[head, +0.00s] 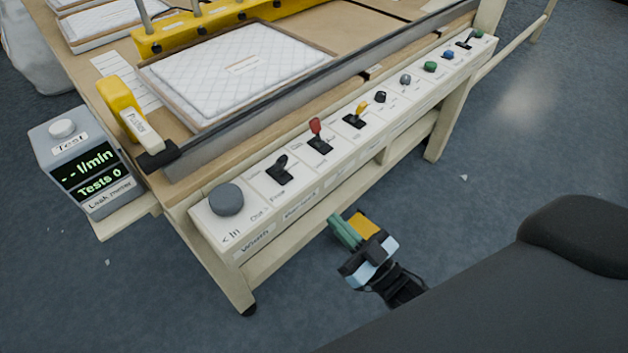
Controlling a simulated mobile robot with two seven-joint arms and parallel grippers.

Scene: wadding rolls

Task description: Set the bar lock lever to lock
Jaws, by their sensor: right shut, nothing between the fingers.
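A sloped white control panel (262,205) runs along the table's front edge. It carries a black lever (281,168), a red lever (316,132), a yellow lever (358,112) and a far black lever (468,40). Their labels are too small to read, so I cannot tell which is the bar lock lever. A yellow handle (119,98) with a white tag stands at the bar's left end. My right gripper (342,231) is shut and empty, in front of and apart from the panel, its green fingers pointing up-left. My left gripper is not in view.
A large grey knob (226,199) and several small buttons share the panel. A long metal bar (290,95) crosses the table above it, beside a quilted white pad (238,70). A grey tester (82,165) stands at left. The floor in front is open.

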